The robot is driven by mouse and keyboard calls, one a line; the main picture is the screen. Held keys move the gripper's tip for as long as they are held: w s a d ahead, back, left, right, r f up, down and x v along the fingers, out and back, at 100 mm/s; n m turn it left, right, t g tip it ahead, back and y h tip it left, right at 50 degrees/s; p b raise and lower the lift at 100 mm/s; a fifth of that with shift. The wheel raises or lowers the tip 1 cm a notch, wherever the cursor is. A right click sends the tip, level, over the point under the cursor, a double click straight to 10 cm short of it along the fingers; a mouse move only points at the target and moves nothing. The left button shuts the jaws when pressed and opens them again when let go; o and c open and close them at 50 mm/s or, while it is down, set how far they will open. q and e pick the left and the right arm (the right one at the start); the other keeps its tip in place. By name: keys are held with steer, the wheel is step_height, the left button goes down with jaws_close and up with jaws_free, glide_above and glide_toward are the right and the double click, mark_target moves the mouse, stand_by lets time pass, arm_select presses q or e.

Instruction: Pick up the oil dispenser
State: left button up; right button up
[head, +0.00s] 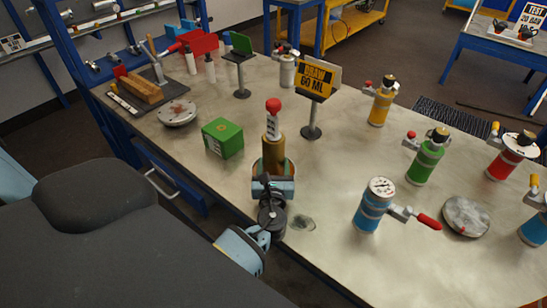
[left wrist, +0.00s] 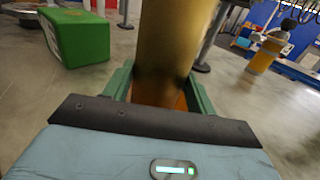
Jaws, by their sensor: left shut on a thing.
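The oil dispenser (head: 273,150) is a brass-coloured cylinder with a red knob on top and a white-marked neck. It stands upright near the table's front edge in the head view. My left gripper (head: 273,172) is shut around its lower part, coming from the front edge. In the left wrist view the brass body (left wrist: 170,40) rises between the two green fingers (left wrist: 160,92), with an orange lower part between them. The dispenser's base is mostly hidden by the gripper, so I cannot tell whether it touches the table. My right gripper is not in view.
A green box (head: 222,138) stands close to the left. Blue (head: 370,208), green (head: 427,158) and yellow (head: 381,103) vessels stand to the right. A round metal disc (head: 177,113) lies at left. The table has free room between them.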

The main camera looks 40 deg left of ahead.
mark_target(273, 157)
arm_select(q)
steer(key=shift+r, duration=0.2)
steer(key=shift+r, duration=0.65)
step_height(273, 157, up, 3)
steer(key=shift+f+p, duration=0.15)
steer(key=shift+p, duration=0.45)
steer(key=s, duration=1.6)
steer(key=shift+d+r, duration=0.35)
steer(key=shift+d, duration=0.1)
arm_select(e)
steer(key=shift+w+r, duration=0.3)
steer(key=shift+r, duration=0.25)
